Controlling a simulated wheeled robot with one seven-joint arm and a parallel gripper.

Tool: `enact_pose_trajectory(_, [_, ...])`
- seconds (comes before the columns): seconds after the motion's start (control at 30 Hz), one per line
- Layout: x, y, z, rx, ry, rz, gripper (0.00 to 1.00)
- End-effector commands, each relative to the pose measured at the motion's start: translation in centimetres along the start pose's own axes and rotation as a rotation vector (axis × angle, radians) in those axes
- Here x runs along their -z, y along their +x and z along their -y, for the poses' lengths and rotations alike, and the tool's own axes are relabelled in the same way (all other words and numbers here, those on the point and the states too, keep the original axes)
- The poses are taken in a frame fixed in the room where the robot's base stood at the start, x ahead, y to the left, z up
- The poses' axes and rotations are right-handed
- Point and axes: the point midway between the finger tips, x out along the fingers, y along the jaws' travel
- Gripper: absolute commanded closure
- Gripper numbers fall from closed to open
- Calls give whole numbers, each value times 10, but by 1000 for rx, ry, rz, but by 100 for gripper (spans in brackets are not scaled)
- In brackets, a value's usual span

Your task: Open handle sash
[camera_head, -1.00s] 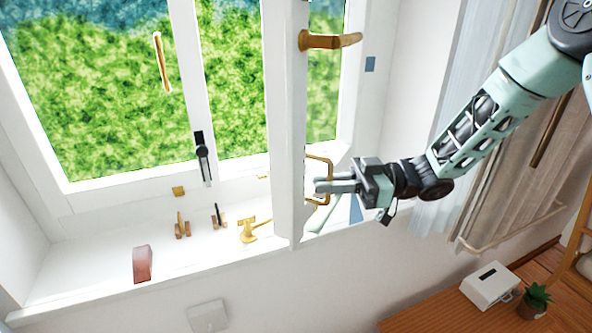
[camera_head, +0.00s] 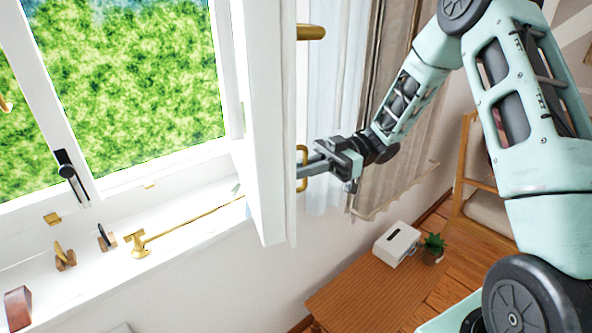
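The white window sash (camera_head: 268,130) is swung open into the room, its edge towards me. A brass lever handle (camera_head: 311,32) is high on the sash and a brass pull handle (camera_head: 301,168) is lower down. My gripper (camera_head: 312,168) is at the pull handle from the right, with its fingers reaching to the handle's bar. The sash edge and the fingers' overlap hide whether they are closed around it. A brass stay (camera_head: 190,220) runs along the sill to the sash.
Another pane with a black latch (camera_head: 66,170) is at left. The sill (camera_head: 110,270) holds small brass and wooden fittings and a reddish block (camera_head: 18,308). A wooden desk (camera_head: 350,293) with a white box (camera_head: 397,244) and a plant (camera_head: 434,245) stands below right. Curtains (camera_head: 395,150) hang behind my gripper.

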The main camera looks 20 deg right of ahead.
Motion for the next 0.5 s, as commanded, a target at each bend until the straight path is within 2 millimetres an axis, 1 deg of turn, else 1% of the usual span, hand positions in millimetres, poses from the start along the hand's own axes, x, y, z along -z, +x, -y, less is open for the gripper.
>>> enact_pose_trajectory(0.3, [1,0,0,-1,-2,-2,100])
enact_pose_trajectory(0.33, [1,0,0,-1,-2,-2,87])
enact_pose_trajectory(0.37, [1,0,0,-1,-2,-2,78])
enact_pose_trajectory(0.4, [1,0,0,-1,-2,-2,74])
enact_pose_trajectory(0.5, [1,0,0,-1,-2,-1,74])
